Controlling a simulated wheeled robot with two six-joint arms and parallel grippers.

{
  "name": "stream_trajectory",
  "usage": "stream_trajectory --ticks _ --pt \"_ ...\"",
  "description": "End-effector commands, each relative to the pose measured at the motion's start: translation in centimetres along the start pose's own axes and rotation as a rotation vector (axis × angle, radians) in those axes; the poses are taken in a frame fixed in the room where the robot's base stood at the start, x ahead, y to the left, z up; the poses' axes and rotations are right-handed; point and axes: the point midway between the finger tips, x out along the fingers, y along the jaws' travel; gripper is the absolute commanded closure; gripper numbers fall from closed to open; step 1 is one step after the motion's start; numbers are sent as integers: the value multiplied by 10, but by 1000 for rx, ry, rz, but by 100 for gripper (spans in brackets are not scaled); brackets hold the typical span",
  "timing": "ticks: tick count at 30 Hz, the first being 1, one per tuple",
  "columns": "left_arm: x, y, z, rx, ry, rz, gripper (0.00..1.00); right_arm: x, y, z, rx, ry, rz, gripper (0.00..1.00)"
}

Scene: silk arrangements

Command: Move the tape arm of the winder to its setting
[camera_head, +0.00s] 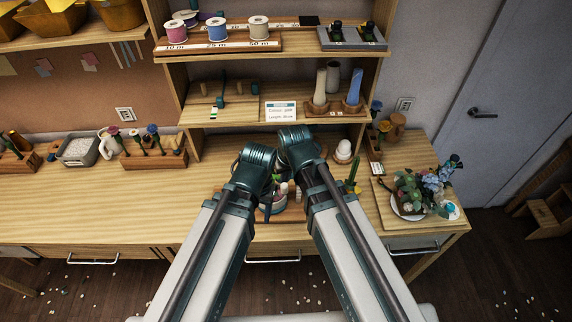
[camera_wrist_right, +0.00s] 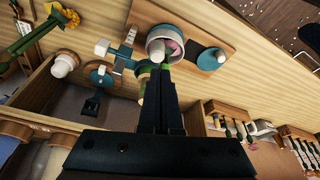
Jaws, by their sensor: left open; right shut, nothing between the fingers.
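A wooden board (camera_wrist_right: 216,32) on the bench carries a round pot (camera_wrist_right: 166,42) with something pink inside and a teal disc (camera_wrist_right: 211,59). Beside them are a teal arm-like part with a pale block (camera_wrist_right: 102,48) and a teal round part (camera_wrist_right: 101,75); I cannot tell surely which is the winder's tape arm. In the head view my arms hide most of this board. My right gripper (camera_wrist_right: 165,68) is shut and empty, its tips close to the pot's rim; contact is unclear. My left gripper (camera_head: 268,206) is low behind my forearm, open and mostly hidden.
The shelf unit (camera_head: 270,52) behind holds spools (camera_head: 217,29), vases (camera_head: 320,85) and a small card (camera_head: 281,111). A flower arrangement (camera_head: 425,190) stands at the right bench end. A flower rack (camera_head: 152,152) and grey tray (camera_head: 78,151) stand left. The front left bench is clear.

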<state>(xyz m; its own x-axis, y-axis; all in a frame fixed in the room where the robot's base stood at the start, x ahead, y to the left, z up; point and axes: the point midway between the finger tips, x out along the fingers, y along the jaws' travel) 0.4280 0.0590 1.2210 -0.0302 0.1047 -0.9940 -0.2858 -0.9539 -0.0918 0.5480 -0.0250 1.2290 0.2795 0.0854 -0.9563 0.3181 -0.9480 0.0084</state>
Motion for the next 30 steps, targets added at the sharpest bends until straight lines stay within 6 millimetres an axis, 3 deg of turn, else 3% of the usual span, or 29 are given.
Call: stream_trajectory --ticks 1,3,14,23,30 --pt "-16 -2 1 -2 0 0 38 -15 1 -10 2 12 -3 100" --pt "-22 -2 1 -3 -1 1 38 -20 1 -16 4 27 -5 100" --pt "-22 -2 1 -4 -1 1 38 -20 1 -21 5 42 -8 100" --pt "-2 0 0 6 0 0 38 2 1 -21 4 41 -8 100" --pt "30 2 -2 25 1 -2 38 36 1 -22 4 41 -8 100"
